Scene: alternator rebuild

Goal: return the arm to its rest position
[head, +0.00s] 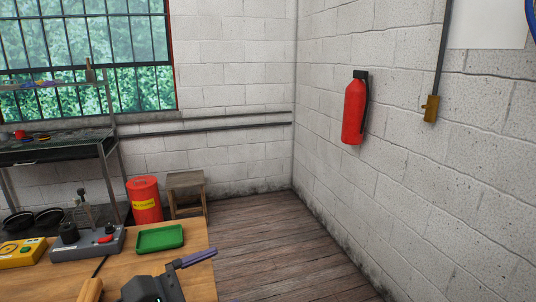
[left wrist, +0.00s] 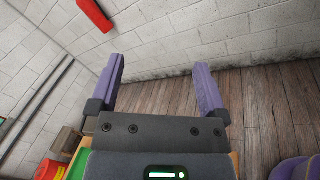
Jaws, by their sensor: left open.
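My left gripper (head: 192,262) shows at the bottom of the head view, near the right end of the wooden workbench (head: 199,280). One purple finger is clear there, pointing right; the other cannot be made out. In the left wrist view my left gripper (left wrist: 160,80) has its two purple fingers wide apart, with nothing between them. Behind them are the plank floor and the block wall.
A green tray (head: 160,238) lies on the bench, beside a grey device (head: 88,246) and a yellow meter (head: 20,254). A red can (head: 144,200) and a stool (head: 187,190) stand behind. A fire extinguisher (head: 354,112) hangs on the right wall. The floor right of the bench is clear.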

